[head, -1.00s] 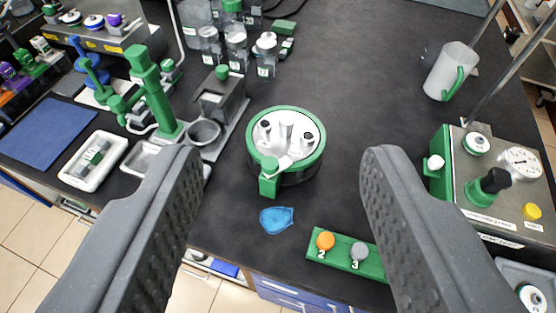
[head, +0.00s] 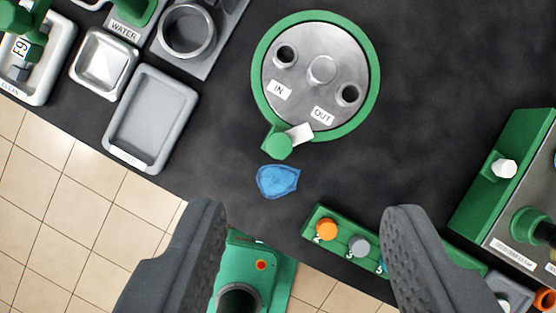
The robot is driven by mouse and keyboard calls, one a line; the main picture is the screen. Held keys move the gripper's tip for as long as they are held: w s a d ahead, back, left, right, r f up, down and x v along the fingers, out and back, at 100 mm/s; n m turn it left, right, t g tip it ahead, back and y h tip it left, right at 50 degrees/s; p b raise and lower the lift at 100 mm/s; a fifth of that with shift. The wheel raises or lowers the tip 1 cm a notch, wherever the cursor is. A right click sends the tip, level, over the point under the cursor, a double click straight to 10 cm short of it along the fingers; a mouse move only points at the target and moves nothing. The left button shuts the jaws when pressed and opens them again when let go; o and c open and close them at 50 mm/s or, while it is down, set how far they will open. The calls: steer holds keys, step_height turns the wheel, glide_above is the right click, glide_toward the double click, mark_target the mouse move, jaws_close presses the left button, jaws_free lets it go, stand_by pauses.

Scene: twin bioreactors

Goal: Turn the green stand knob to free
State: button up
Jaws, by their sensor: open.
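A round vessel with a green ring (head: 372,95) and a metal lid (head: 345,65) stands on the dark bench at the upper middle of the head view. The lid has ports labelled IN and OUT. A green knob-like part (head: 278,146) sticks out from the front of the ring, with a small pale tab (head: 300,133) beside it. I cannot tell whether this is the stand knob, nor read its setting. My gripper (head: 303,210) is open and empty, its fingers wide apart below the vessel in the picture and touching nothing visible.
A blue patch (head: 278,181) lies in front of the vessel. A green strip with numbered buttons (head: 343,238) is near the bench edge. A green-sided box (head: 500,170) with a white knob (head: 504,168) stands right. Grey trays (head: 150,118) are left. Bench beside the vessel is bare.

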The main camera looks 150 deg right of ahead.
mark_target(279, 146)
steer(key=f+g+p, duration=0.1)
steer(key=f+p, duration=0.2)
steer(key=f, duration=0.4)
steer(key=w+f+g+p, duration=0.1)
steer(key=f+g+p, duration=0.1)
steer(key=f, duration=0.4)
steer(key=w+f+n+g+p, duration=0.1)
steer(key=f+p, duration=0.3)
steer(key=f, duration=0.3)
steer(key=shift+a+f+g, duration=0.1)
steer(key=shift+f+g, duration=0.2)
steer(key=shift+f, duration=0.05)
